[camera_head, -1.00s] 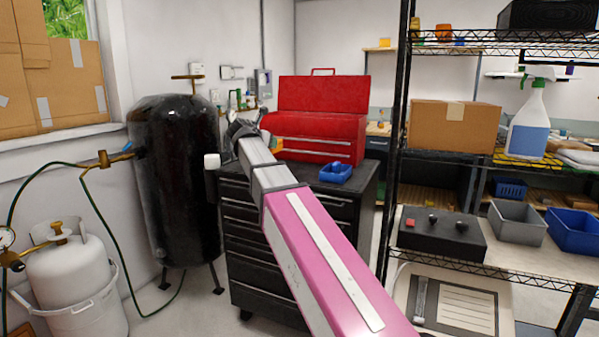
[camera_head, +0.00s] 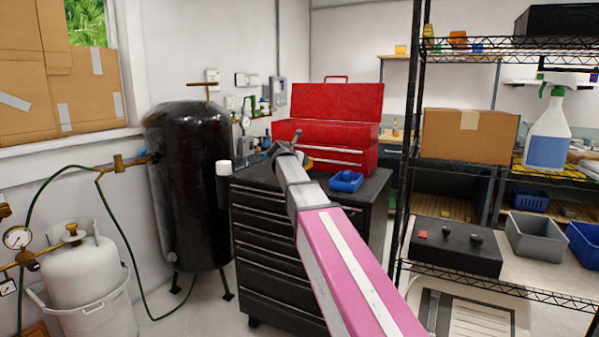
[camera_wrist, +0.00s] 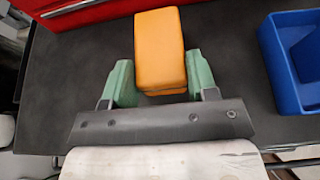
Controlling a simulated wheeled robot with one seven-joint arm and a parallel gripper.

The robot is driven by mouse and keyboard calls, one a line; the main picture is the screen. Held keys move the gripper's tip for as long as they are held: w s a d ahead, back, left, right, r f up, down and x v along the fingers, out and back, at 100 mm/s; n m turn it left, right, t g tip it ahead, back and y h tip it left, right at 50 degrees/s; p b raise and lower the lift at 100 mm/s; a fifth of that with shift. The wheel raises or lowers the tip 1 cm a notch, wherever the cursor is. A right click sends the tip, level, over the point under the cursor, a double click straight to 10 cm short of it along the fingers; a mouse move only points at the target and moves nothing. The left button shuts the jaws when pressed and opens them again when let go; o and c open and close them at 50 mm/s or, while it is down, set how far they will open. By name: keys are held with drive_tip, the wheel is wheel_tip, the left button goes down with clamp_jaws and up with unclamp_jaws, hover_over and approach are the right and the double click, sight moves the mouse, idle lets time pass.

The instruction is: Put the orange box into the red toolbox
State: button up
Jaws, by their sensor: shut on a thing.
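The orange box (camera_wrist: 159,48) sits between the green fingers of my gripper (camera_wrist: 160,84) in the wrist view. The gripper is shut on it. I cannot tell whether the box touches the dark chest top below. The red toolbox (camera_head: 330,133) stands on the black drawer chest with its lid raised at the back. In the wrist view a strip of the toolbox front (camera_wrist: 85,12) shows at the top left, just beyond the box. In the head view my arm mostly hides the gripper and box. The toolbox's inside is hidden.
A blue bin (camera_head: 347,181) sits on the black drawer chest (camera_head: 270,235), right of the held box. A wire shelf rack (camera_head: 410,130) with a cardboard box stands to the right. A black tank (camera_head: 190,190) stands to the left.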

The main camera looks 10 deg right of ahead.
drive_tip(key=shift+f, duration=2.05)
drive_tip(key=shift+f, duration=0.1)
drive_tip(key=o, duration=1)
drive_tip(key=shift+c, duration=0.2)
